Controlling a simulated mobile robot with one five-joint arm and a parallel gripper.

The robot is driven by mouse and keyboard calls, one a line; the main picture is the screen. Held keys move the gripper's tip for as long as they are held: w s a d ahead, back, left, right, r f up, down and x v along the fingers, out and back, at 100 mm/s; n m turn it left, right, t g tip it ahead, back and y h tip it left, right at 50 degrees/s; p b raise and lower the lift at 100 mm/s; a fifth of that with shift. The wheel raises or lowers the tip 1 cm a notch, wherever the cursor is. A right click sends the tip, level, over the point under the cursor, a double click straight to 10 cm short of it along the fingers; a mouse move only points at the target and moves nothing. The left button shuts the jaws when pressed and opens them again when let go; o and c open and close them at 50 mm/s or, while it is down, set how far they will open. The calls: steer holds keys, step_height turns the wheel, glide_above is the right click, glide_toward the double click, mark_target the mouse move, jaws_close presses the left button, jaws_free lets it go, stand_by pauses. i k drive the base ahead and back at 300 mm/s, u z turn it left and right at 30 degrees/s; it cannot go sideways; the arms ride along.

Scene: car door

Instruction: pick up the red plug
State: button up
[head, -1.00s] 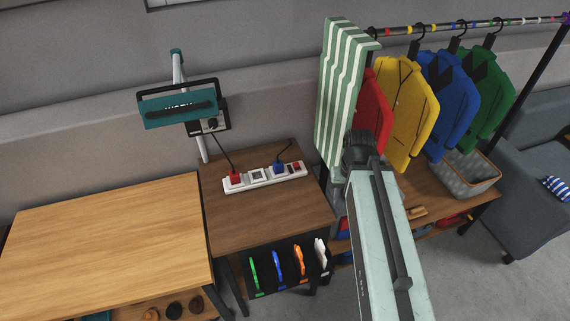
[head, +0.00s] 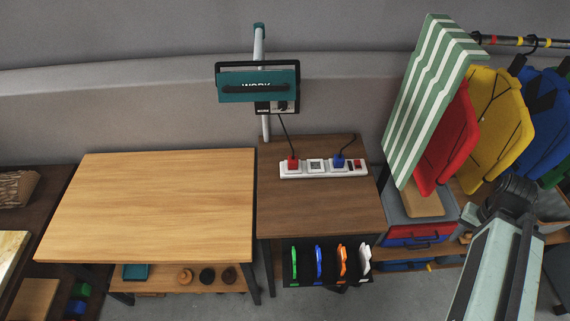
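The red plug (head: 293,162) sits in the left end of a white power strip (head: 347,170) on the dark brown table (head: 320,215). A black cord runs up from it to the teal work lamp. A blue plug (head: 338,160) with its own cord sits further right in the same strip. My arm shows at the lower right, well to the right of the plug. My gripper's fingers cannot be made out, so I cannot tell whether it is open or shut.
A teal work lamp (head: 258,86) stands on a pole behind the strip. A bare light-wood table (head: 150,205) stands to the left. The brown table's front is clear.

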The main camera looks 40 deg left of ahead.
mark_target(293, 162)
steer(key=k, duration=2.05)
steer(key=u, duration=1.95)
steer(key=i, duration=1.7)
steer(key=z, duration=0.05)
